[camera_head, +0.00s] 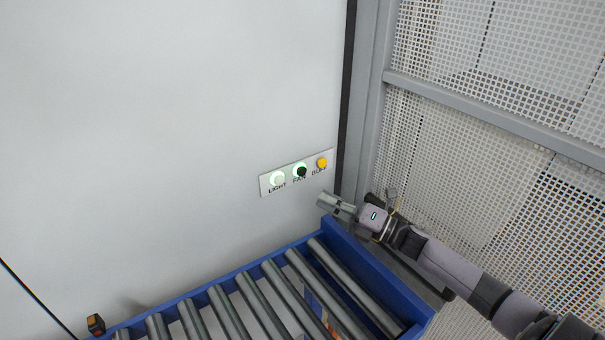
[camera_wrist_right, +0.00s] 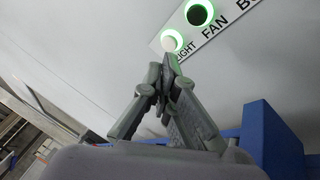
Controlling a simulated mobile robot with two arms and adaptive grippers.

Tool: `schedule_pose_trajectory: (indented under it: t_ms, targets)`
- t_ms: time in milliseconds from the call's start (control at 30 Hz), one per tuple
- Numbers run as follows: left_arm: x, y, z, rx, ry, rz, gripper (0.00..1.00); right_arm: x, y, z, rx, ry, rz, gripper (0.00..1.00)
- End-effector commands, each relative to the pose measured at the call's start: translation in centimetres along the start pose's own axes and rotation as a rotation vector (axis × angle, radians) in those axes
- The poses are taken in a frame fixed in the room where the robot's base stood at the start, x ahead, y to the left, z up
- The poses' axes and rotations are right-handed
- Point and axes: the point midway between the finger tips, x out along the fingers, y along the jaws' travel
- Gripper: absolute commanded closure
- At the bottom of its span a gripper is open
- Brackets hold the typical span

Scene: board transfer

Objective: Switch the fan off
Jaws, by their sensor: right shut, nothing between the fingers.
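A small label panel on the white wall carries three round buttons in a row. The fan button (camera_head: 300,171) is dark with a lit green ring, between the white light button (camera_head: 278,179) and the yellow button (camera_head: 322,163). In the right wrist view the fan button (camera_wrist_right: 199,13) is at the top, its green ring lit. My right gripper (camera_head: 322,199) is shut and empty, just below the panel in the head view. In the right wrist view its fingertips (camera_wrist_right: 168,58) overlap the lower edge of the white light button (camera_wrist_right: 170,42); I cannot tell whether they touch. My left gripper is out of view.
A blue-framed roller conveyor (camera_head: 330,230) runs along the wall below the panel. A grey post and white mesh fence (camera_head: 500,110) stand to the right, close to my right arm. A small orange and black device (camera_head: 96,324) sits at lower left.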

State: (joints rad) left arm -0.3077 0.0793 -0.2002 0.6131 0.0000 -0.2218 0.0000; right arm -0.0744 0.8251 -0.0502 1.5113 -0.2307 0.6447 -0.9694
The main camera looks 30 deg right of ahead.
Motion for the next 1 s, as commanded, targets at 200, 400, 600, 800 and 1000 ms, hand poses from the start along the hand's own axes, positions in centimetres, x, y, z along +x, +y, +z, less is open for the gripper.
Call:
schedule_pose_trajectory:
  t_ms: [200,400,600,800,1000]
  targets:
    - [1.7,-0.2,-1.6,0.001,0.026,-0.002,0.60,2.7,-1.2,1.0,-0.004,-0.001,0.003,1.00]
    - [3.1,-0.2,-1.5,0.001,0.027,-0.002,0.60,5.0,-2.2,1.8,-0.005,0.000,0.002,1.00]
    - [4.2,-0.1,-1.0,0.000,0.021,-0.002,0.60,6.4,-2.7,2.4,-0.003,0.000,0.000,1.00]
    - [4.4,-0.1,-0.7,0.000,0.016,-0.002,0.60,6.9,-2.7,2.7,-0.002,0.000,-0.001,1.00]
    - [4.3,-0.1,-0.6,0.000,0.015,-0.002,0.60,6.9,-2.6,2.7,-0.002,0.000,-0.001,1.00]
